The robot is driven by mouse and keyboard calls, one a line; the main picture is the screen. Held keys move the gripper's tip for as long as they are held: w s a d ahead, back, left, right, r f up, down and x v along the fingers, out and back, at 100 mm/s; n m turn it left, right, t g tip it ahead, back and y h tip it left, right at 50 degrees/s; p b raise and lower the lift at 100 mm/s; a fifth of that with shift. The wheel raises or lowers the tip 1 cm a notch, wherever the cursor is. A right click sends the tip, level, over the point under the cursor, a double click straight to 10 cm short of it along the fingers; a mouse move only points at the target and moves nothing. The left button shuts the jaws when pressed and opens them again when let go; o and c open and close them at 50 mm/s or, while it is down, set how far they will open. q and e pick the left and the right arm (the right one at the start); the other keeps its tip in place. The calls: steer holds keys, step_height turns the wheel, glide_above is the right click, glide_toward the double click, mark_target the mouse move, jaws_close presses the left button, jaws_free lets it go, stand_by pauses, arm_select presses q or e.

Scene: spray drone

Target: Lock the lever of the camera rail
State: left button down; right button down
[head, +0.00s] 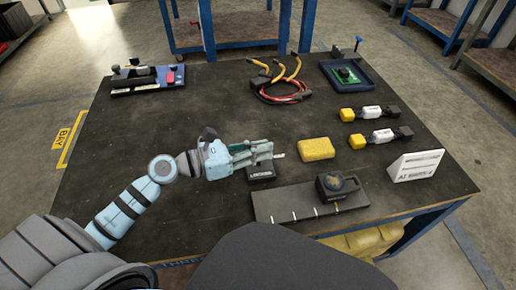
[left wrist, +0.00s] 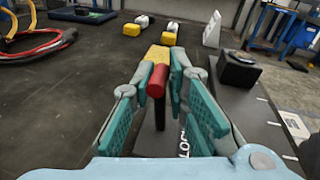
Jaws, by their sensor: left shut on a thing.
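My left gripper (head: 264,152) is over a small black block with white lettering (head: 261,172), just left of the camera rail. In the left wrist view its green-padded fingers (left wrist: 160,78) are on both sides of the lever, which has a red knob (left wrist: 157,82) and a dark stem (left wrist: 160,115). The gripper is shut on this lever; the exact contact is hard to see. The camera rail (head: 290,205) is a dark plate with white marks at the table's front. A black camera (head: 340,187) sits on its right part. My right gripper is not in view.
A yellow block (head: 316,149) lies just right of the gripper. A white sign (head: 415,166) stands at the right. Two yellow-and-white parts, a cable bundle (head: 281,85), a blue tray (head: 347,76) and a tool holder (head: 147,78) lie farther back. The table's left middle is clear.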

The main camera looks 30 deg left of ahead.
arm_select(q)
steer(key=shift+s+d+m+b, duration=0.25)
steer(key=shift+m+b, duration=0.2)
steer(key=shift+m, duration=0.25)
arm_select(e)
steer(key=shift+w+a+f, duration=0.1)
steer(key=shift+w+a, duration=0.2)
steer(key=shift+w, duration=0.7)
arm_select(q)
steer(key=c, duration=1.7)
jaws_free()
steer(key=shift+s+a, duration=0.1)
steer(key=shift+o, duration=0.2)
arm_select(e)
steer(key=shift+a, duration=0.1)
arm_select(q)
steer(key=shift+r, duration=0.15)
step_height(320, 180, up, 10)
